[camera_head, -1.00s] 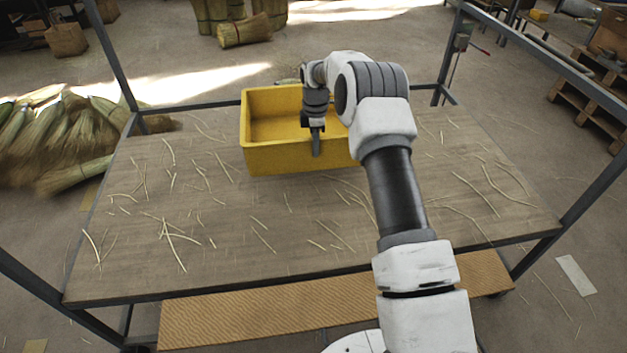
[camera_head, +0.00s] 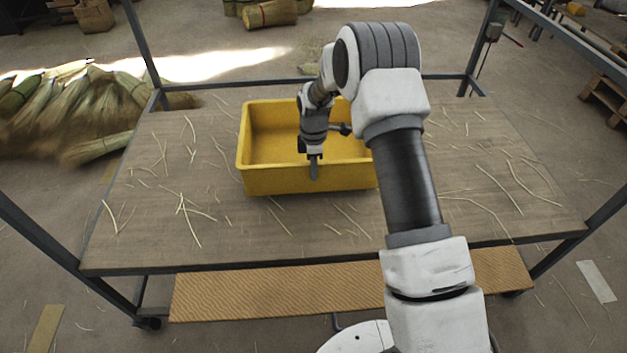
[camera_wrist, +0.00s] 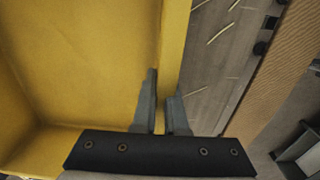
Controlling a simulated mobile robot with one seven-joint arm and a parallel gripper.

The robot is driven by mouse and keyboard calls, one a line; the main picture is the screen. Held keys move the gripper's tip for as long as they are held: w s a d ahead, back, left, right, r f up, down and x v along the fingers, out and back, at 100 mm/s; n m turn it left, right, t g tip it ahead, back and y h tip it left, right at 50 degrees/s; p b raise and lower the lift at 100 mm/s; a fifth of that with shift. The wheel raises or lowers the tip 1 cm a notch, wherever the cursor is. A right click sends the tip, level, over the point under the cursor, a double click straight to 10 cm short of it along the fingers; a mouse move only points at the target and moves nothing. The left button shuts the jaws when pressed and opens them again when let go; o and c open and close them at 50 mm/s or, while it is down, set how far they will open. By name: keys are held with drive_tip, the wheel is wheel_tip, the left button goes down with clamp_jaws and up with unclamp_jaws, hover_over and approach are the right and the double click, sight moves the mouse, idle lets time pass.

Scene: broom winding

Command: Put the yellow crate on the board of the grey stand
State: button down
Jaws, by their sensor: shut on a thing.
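The yellow crate (camera_head: 262,181) is an open, empty-looking box over the back middle of a straw-littered wooden board (camera_head: 150,235). The board is carried by a grey metal frame, the grey stand (camera_head: 50,235). My gripper (camera_head: 314,170) points down at the crate's near wall and is shut on it. In the wrist view my gripper's fingers (camera_wrist: 160,115) straddle the yellow wall (camera_wrist: 172,60), one inside and one outside. The crate looks level. I cannot tell whether its base touches the board. My arm hides the crate's right end.
A tan ribbed panel (camera_head: 280,290) lies lower along the board's near side. Grey posts rise at the board's corners, one at the back right (camera_head: 480,50). Straw bundles (camera_head: 75,115) lie on the floor at left. The board's front left is clear except for loose straws.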

drive_tip(key=shift+w+f+b, duration=0.1)
drive_tip(key=shift+f+b, duration=0.35)
drive_tip(key=shift+f, duration=1.45)
drive_tip(key=c, duration=1.4)
unclamp_jaws()
drive_tip(key=shift+f, duration=0.2)
drive_tip(key=o, duration=0.4)
drive_tip(key=shift+o, duration=0.2)
drive_tip(key=shift+r, duration=0.1)
